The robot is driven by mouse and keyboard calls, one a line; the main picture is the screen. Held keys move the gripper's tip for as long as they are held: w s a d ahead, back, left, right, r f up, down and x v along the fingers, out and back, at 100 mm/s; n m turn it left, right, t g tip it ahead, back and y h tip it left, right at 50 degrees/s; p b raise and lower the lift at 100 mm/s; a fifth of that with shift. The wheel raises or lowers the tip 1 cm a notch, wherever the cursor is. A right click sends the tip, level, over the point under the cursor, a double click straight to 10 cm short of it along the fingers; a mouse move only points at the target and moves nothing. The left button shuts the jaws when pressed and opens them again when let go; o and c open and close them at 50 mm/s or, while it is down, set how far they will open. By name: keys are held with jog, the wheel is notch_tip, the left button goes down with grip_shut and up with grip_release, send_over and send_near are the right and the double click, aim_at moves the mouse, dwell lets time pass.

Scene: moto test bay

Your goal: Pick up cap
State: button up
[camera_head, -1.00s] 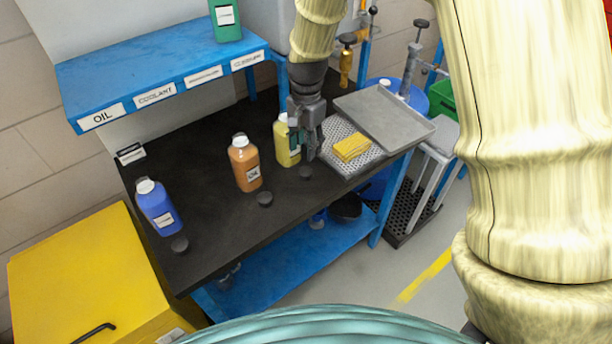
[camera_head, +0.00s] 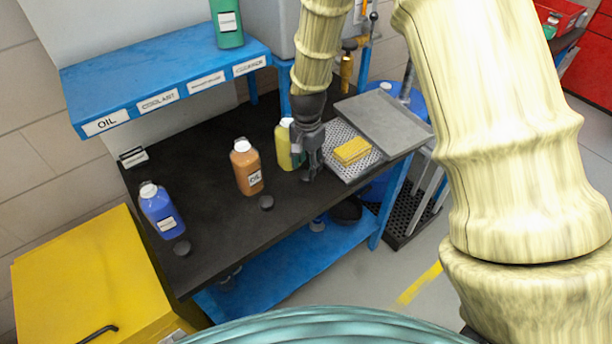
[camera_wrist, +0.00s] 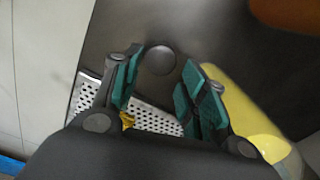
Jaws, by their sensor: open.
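A round black cap (camera_wrist: 160,60) lies on the dark bench top, seen in the wrist view just between and slightly beyond my fingertips. My gripper (camera_wrist: 162,74) is open and empty, with green pads on either side of the cap. In the head view my gripper (camera_head: 309,177) points down beside the yellow bottle (camera_head: 285,150) and hides this cap. A second black cap (camera_head: 267,202) lies in front of the orange bottle (camera_head: 246,170). A third black cap (camera_head: 182,247) lies in front of the blue bottle (camera_head: 160,210).
The yellow bottle (camera_wrist: 245,115) stands close to my right finger in the wrist view. A perforated tray (camera_head: 345,172) with a yellow sponge (camera_head: 352,151) is right of my gripper. A blue labelled shelf (camera_head: 165,80) overhangs the back of the black bench (camera_head: 215,235).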

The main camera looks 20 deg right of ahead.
aim_at(306, 175)
jog(key=shift+s+a+f+p, duration=0.1)
jog(key=shift+f+p, duration=0.65)
jog(key=shift+f, duration=1.35)
jog(key=c, duration=0.4)
